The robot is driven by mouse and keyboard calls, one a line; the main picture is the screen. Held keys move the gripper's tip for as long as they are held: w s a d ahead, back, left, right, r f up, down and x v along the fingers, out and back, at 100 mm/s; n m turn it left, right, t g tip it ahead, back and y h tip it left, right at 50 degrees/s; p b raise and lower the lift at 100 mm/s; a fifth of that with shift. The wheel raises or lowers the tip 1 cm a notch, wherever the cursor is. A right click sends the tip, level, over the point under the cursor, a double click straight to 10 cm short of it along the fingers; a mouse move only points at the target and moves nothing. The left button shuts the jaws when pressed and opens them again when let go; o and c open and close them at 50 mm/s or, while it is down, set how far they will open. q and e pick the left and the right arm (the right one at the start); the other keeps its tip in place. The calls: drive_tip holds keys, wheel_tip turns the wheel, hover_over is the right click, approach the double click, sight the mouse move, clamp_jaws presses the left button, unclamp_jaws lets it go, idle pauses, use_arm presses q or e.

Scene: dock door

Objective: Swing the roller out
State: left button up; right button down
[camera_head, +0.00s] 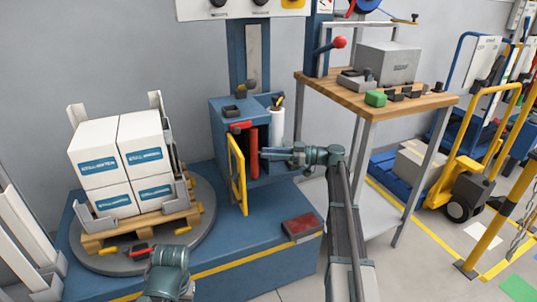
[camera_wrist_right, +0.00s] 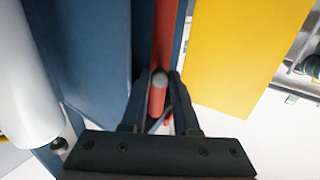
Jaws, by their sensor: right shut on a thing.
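The roller (camera_head: 254,139) is a red upright bar in the opening of the blue cabinet (camera_head: 228,112). In the right wrist view it is the red strip (camera_wrist_right: 165,35) beyond my fingers. My right gripper (camera_head: 264,153) reaches in from the right at the roller.
The yellow door (camera_head: 238,174) stands open left of the roller, and shows in the wrist view (camera_wrist_right: 245,55). A white film roll (camera_head: 277,124) stands to the right. Boxes (camera_head: 120,160) on a pallet sit on the turntable at left. A wooden table (camera_head: 435,101) stands at right.

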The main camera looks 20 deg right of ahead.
drive_tip(key=shift+d, duration=0.1)
drive_tip(key=c, duration=0.7)
unclamp_jaws()
drive_tip(key=shift+o, duration=0.2)
